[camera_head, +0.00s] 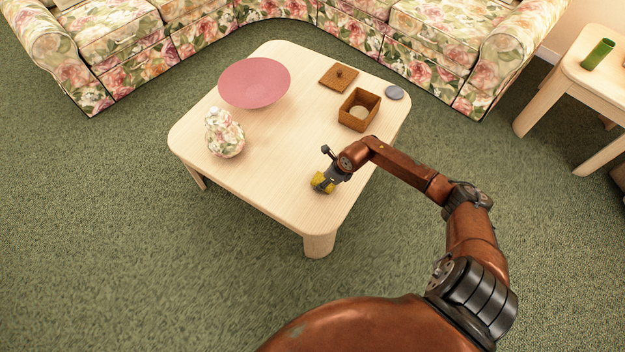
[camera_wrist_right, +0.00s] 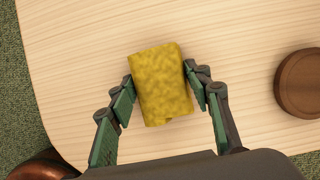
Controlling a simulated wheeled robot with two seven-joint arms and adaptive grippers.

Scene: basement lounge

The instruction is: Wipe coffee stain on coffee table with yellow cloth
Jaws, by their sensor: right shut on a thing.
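The yellow cloth (camera_head: 320,184) is a thick folded block near the front right part of the pale wooden coffee table (camera_head: 262,188). My right gripper (camera_head: 325,178) reaches down over it from the right. In the right wrist view the cloth (camera_wrist_right: 162,88) sits between the two fingers of the gripper (camera_wrist_right: 160,80), which is shut on it. I cannot tell whether the cloth touches the tabletop. I see no clear coffee stain in either view; part of the table is hidden by my arm and the cloth. My left gripper is out of view.
A pink bowl (camera_head: 254,82), a floral vase (camera_head: 224,134), an open brown box (camera_head: 352,118), its lid-like square (camera_head: 339,76) and a grey disc (camera_head: 394,92) stand on the table. The wrist view shows a round brown object (camera_wrist_right: 302,82) at right. The front left tabletop is clear.

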